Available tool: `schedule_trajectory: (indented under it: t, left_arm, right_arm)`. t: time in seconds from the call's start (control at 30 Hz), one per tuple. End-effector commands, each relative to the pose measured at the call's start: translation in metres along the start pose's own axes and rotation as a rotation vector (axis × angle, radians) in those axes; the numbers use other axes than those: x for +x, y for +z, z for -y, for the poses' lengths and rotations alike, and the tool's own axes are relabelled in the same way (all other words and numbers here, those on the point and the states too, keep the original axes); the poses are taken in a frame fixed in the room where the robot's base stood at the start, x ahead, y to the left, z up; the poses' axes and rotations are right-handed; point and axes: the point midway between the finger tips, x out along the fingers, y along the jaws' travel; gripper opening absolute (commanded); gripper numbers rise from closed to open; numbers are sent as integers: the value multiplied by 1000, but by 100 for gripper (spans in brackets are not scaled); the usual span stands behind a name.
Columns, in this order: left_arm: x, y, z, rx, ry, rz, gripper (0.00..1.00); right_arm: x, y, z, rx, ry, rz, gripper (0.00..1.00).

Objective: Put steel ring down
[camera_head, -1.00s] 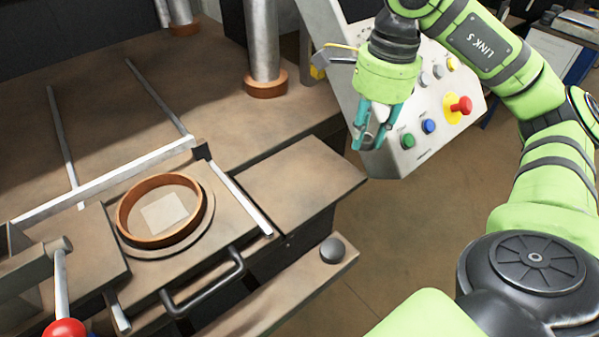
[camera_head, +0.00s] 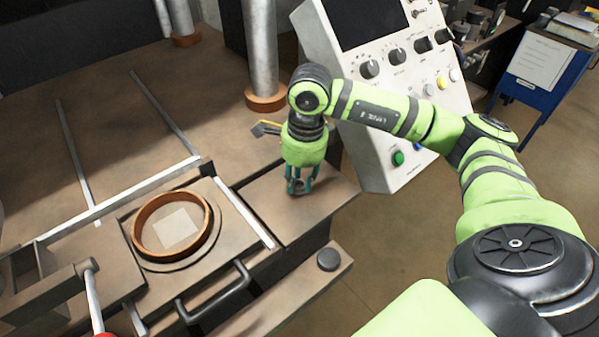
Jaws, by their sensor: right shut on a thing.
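My right gripper (camera_head: 299,189) points down just over the bare brown plate (camera_head: 262,215) at the right of the press bed. Its teal fingers are shut on a small grey piece, the steel ring (camera_head: 298,185), which is mostly hidden between the fingertips. I cannot tell whether the ring touches the plate. My left gripper is not in view.
A copper-coloured round mould (camera_head: 140,240) with a pale square inside sits to the left. A black handle (camera_head: 215,300) and a black knob (camera_head: 329,260) are in front. The control panel (camera_head: 375,150) stands close behind on the right. A steel column (camera_head: 261,50) rises behind.

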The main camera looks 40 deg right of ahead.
Motion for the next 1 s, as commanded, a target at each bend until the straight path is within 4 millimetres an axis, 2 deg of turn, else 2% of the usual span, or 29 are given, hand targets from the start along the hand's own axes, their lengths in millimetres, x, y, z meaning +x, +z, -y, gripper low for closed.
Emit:
schedule_trajectory:
  t: [0.37,0.4,0.43,0.77,0.87,1.0]
  left_arm:
    - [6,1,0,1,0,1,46]
    - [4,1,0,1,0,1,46]
    - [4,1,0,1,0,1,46]
    - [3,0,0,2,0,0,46]
    - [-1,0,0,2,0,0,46]
    - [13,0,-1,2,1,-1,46]
  right_arm:
    - [5,0,0,0,-1,1,14]
    - [3,0,0,0,-1,1,43]
    - [3,0,0,0,-1,1,51]
    - [2,0,0,0,0,0,51]
    - [-2,0,0,0,-1,1,51]
    - [-20,0,1,-2,-6,4,51]
